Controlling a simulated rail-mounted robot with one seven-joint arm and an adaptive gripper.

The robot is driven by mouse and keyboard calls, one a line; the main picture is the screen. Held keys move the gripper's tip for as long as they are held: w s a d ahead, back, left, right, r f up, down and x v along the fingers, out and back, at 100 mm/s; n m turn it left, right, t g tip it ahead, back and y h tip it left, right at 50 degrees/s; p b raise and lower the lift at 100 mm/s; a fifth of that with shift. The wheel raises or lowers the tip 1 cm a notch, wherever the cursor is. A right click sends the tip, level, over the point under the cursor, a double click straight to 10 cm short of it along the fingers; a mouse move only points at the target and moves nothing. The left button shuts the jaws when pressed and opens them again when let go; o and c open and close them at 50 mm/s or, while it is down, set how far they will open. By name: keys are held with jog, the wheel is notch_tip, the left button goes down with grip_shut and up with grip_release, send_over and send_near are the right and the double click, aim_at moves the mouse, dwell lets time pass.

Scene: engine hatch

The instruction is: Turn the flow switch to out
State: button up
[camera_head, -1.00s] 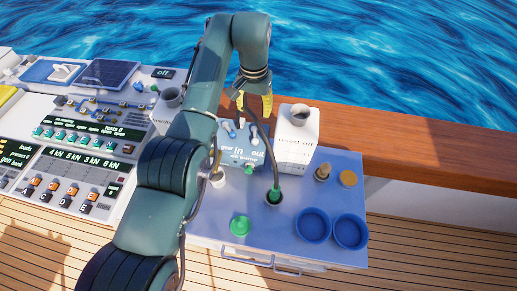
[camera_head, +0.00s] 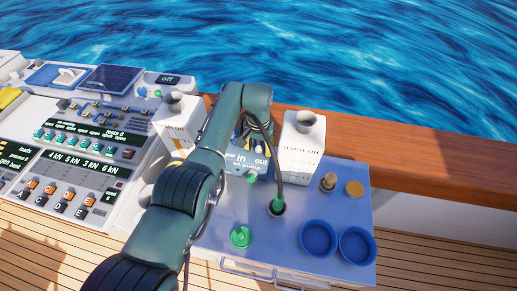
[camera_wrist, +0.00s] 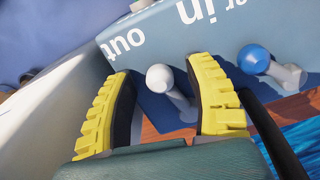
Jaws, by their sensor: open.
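The oil pump panel (camera_head: 251,175) is pale blue with the words "in" and "out", and stands on the blue chest behind the hose. In the wrist view the panel (camera_wrist: 158,48) shows upside down with two short levers. One lever has a white round knob (camera_wrist: 160,78); the other has a blue knob (camera_wrist: 253,59). I cannot tell from a label which is the flow switch. My gripper (camera_wrist: 160,68) is open, its yellow fingers on either side of the white-knobbed lever with gaps visible. In the head view my arm mostly hides the gripper and levers.
A white "used oil" box (camera_head: 299,150) stands close right of the panel, another oil box (camera_head: 176,120) left. A black hose runs into a green-collared port (camera_head: 277,206). Blue cups (camera_head: 319,238) and a green knob (camera_head: 240,237) are on the chest (camera_head: 330,205).

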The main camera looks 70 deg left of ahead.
grip_shut()
dwell(0.3)
